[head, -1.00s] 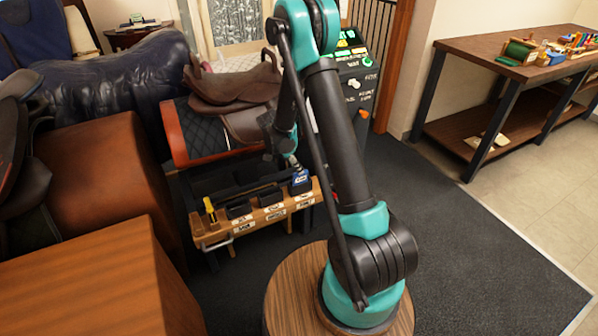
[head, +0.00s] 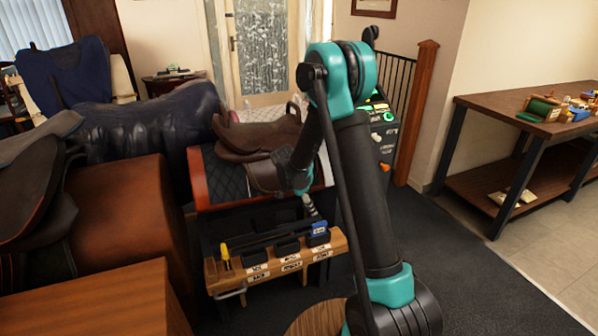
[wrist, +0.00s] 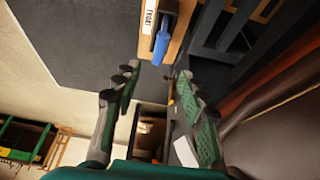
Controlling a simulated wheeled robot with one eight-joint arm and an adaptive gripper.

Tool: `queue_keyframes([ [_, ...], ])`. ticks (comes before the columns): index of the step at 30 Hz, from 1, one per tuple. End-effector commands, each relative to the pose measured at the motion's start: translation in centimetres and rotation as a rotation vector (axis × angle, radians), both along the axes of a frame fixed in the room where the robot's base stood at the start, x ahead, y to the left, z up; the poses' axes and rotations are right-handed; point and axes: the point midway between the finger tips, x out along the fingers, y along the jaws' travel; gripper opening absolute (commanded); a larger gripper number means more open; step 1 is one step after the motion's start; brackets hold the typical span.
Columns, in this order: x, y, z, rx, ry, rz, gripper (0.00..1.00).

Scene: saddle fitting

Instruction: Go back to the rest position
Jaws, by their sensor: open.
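My gripper (wrist: 155,77) is open, with nothing between its two green-and-grey fingers in the wrist view. In the head view its end (head: 311,205) points down, close above the right part of the wooden tool rack (head: 333,245). A blue tool (head: 318,235) sits in that rack, apart from the fingers. The wrist view also shows the blue tool (wrist: 162,42) beyond the fingertips, in the labelled wooden rack (wrist: 181,33). My arm is bent, its upper links standing in front of the dark control box.
A brown saddle (head: 255,140) rests on a black quilted stand (head: 222,180) behind the rack. A brown block (head: 125,230) and more saddles (head: 30,195) crowd the left. A workbench (head: 490,98) with small items stands right. The carpet between is free.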

Motion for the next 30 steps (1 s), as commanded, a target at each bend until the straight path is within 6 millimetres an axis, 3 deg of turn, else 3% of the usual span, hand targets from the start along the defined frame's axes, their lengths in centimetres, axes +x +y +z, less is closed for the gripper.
queue_keyframes([
  [5,-1.4,-1.0,1.5,0.015,0.018,0.065,0.42],
  [8,-3.2,-2.2,3.3,0.035,0.038,0.155,0.42],
  [18,-11.7,-5.9,8.2,0.092,0.08,0.54,0.42],
  [30,-22.7,-8.2,9.8,0.082,0.055,0.98,0.42],
])
